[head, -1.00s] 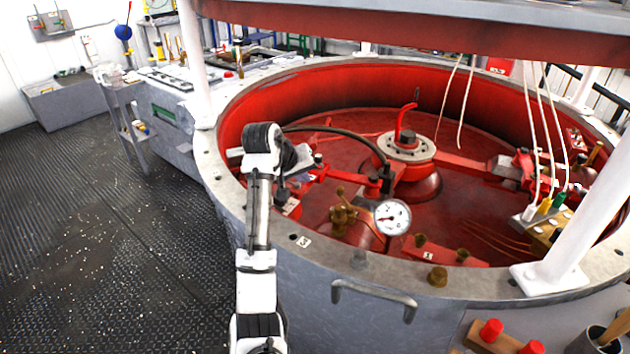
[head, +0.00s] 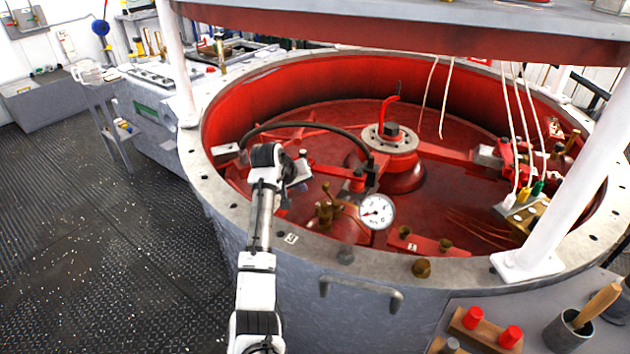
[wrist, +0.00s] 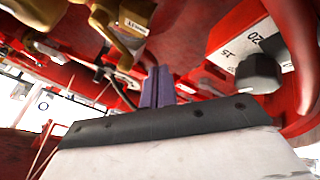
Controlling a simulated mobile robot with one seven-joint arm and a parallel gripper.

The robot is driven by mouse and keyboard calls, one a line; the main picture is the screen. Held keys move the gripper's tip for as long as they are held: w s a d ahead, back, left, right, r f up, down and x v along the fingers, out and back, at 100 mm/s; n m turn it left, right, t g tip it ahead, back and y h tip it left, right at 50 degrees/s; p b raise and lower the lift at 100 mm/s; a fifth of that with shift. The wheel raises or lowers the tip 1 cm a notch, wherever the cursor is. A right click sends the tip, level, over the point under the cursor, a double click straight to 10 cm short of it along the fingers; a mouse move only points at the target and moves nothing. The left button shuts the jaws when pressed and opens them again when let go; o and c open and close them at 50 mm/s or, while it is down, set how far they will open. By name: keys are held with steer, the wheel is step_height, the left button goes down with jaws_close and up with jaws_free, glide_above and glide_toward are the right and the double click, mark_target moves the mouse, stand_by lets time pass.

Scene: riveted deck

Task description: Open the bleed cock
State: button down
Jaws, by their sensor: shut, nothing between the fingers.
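The brass cock (head: 325,210), which I take to be the bleed cock, stands inside the red pit just left of the white pressure gauge (head: 377,211). Its small handle sticks up. My gripper (wrist: 158,88) shows in the wrist view as two purple-grey fingers, closed together and empty. Brass fittings (wrist: 125,28), one with a white tag too small to read, are at the upper left of that view, apart from the fingers. In the head view my wrist hangs over the pit's near left rim, up and left of the cock, and partly hides the fingers.
The grey pit rim (head: 205,180) curves around the red machinery. A black hose (head: 310,125) arches behind my wrist. A dark knob (wrist: 259,73) beside a scale is right of my fingers. A white post (head: 570,200) stands at right. The deck at left is open.

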steer(key=d, duration=0.1)
steer(key=w+d+p, duration=0.1)
steer(key=d+f, duration=0.1)
steer(key=d, duration=0.1)
steer(key=shift+w+p, duration=0.3)
steer(key=shift+w, duration=0.05)
steer(key=shift+w+d+r+m+g+h, duration=0.1)
steer(key=shift+w+d+m+g+h, duration=0.2)
steer(key=shift+m, duration=0.3)
steer(key=w+d+m+g+h+b, duration=0.1)
steer(key=m, duration=0.1)
steer(key=w+d+m+g+h+b, duration=0.1)
steer(key=m, duration=0.1)
steer(key=shift+m+b, duration=0.4)
steer(key=shift+d, duration=0.25)
steer(key=shift+w+d, duration=0.3)
steer(key=shift+d, duration=0.45)
